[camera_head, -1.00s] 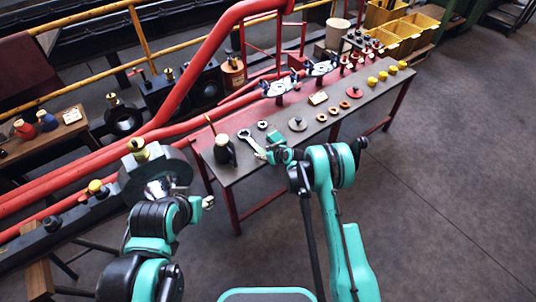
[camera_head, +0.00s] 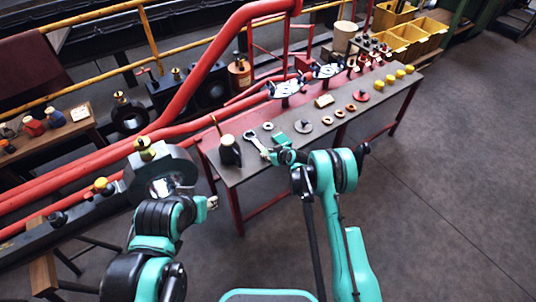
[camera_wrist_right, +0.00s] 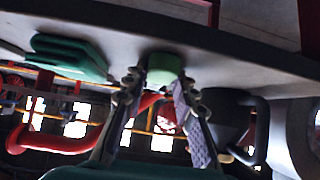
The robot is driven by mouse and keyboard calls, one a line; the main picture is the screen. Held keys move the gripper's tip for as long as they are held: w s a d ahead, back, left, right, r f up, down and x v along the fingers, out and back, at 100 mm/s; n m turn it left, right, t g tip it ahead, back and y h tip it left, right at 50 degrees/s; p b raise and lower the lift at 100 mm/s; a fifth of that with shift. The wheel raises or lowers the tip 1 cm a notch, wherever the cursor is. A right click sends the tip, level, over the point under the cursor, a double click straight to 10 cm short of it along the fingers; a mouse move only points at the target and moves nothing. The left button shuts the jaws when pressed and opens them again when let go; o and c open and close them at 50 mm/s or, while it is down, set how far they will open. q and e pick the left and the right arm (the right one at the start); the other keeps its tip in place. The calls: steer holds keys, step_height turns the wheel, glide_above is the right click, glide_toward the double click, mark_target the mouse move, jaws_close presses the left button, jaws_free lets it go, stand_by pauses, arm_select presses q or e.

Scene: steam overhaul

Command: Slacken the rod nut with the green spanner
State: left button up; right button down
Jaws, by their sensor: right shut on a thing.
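The green spanner (camera_head: 256,142) lies at the near left of the bench, with its silver open end pointing away and its handle towards me. My right gripper (camera_head: 271,157) is at the bench's front edge, on the spanner's handle end. In the right wrist view, the gripper (camera_wrist_right: 160,98) is shut on a green piece (camera_wrist_right: 163,68), which looks like the handle end.
A green block (camera_head: 281,139) lies close right of the spanner, also in the right wrist view (camera_wrist_right: 70,57). Rings and yellow-topped pieces fill the bench (camera_head: 247,172) further right. The floor at right is clear.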

steer(key=shift+r+p, duration=1.35)
steer(key=shift+r, duration=1.65)
